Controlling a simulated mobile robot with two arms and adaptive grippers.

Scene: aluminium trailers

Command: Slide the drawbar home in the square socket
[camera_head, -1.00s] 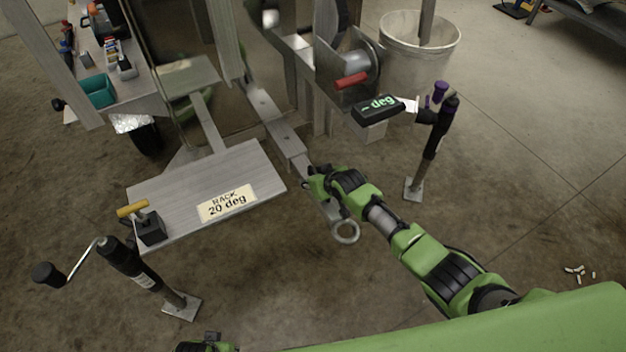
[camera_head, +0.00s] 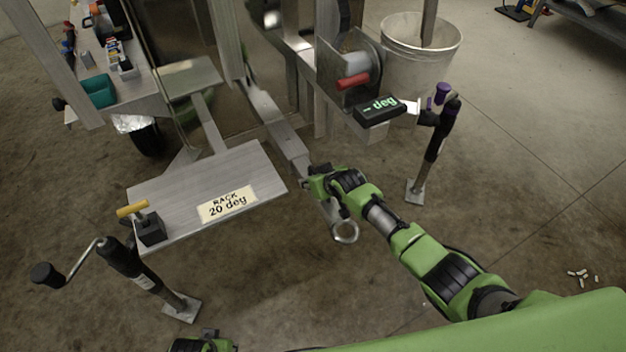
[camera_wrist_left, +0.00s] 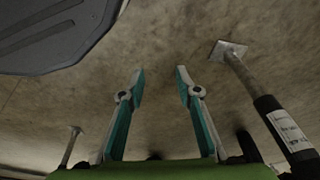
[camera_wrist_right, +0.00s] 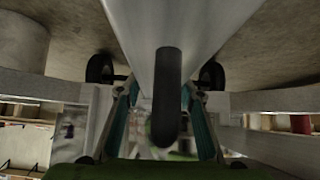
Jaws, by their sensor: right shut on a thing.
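The drawbar (camera_head: 290,142) is a long grey metal bar with a ring eye (camera_head: 345,231) at its near end. It slants up and left toward the trailer frame. My right gripper (camera_head: 318,180) is shut on it a little above the ring. In the right wrist view the grey bar (camera_wrist_right: 175,25) fills the top, and a dark rounded piece (camera_wrist_right: 166,95) sits between the fingers. The square socket's mouth is not clear, and I cannot tell how deep the bar sits. My left gripper (camera_wrist_left: 158,82) is open and empty over the floor; the head view shows it at the bottom edge.
A plate marked "RACK 20 deg" (camera_head: 162,195) lies left of the bar. A crank jack (camera_head: 150,275) stands front left, another jack (camera_head: 433,145) right. A winch (camera_head: 350,68), a "deg" display (camera_head: 380,109) and a bucket (camera_head: 410,75) are behind. The right floor is mostly clear.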

